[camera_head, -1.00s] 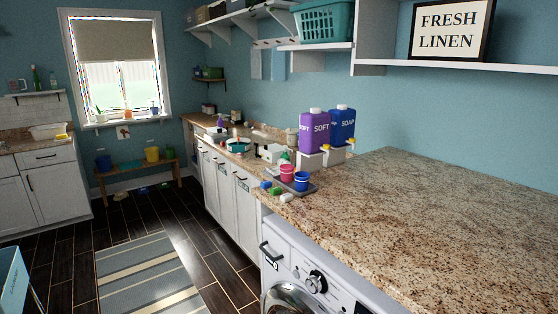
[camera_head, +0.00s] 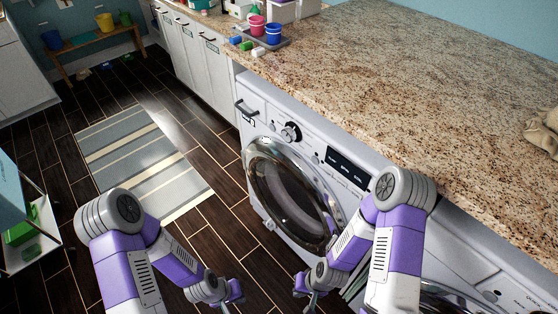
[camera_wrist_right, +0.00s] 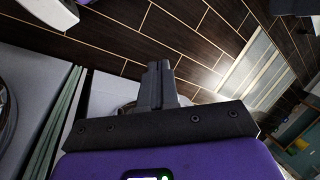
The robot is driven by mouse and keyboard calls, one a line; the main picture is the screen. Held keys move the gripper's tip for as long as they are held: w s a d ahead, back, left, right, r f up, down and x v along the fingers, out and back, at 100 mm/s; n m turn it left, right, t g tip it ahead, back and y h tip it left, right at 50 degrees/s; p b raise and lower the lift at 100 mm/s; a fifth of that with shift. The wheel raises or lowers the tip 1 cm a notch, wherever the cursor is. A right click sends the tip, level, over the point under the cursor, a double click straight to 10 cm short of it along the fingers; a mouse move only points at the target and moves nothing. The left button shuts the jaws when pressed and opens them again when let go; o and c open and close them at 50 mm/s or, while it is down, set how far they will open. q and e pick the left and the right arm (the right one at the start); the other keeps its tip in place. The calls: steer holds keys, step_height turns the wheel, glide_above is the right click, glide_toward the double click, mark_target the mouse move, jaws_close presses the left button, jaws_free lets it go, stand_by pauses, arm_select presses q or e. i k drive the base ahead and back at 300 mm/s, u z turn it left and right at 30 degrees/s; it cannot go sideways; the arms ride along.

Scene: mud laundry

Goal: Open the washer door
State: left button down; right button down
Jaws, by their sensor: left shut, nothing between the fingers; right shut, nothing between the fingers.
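The white front-loading washer (camera_head: 262,118) stands under the counter in the head view. Its round door (camera_head: 285,195), with a chrome ring and dark glass, looks closed. My right arm hides the door's lower right edge. My left gripper (camera_head: 238,300) is shut and empty over the floor, in front of and apart from the washer. My right gripper (camera_head: 310,306) is small and partly cut off at the bottom of the head view, low in front of the washer. In the right wrist view its fingers (camera_wrist_right: 160,68) are pressed together with nothing between them.
A granite counter (camera_head: 400,90) runs above the washer. A second machine (camera_head: 490,296) shows at the lower right. A striped rug (camera_head: 140,155) lies on the dark floor (camera_head: 215,235) at left. A shelf unit (camera_head: 30,245) stands at the left edge.

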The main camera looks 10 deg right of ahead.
mark_target(262, 149)
steer(key=z, duration=0.95)
steer(key=k, duration=0.85)
steer(key=u, duration=0.75)
steer(key=i, duration=0.5)
steer(key=u, duration=0.05)
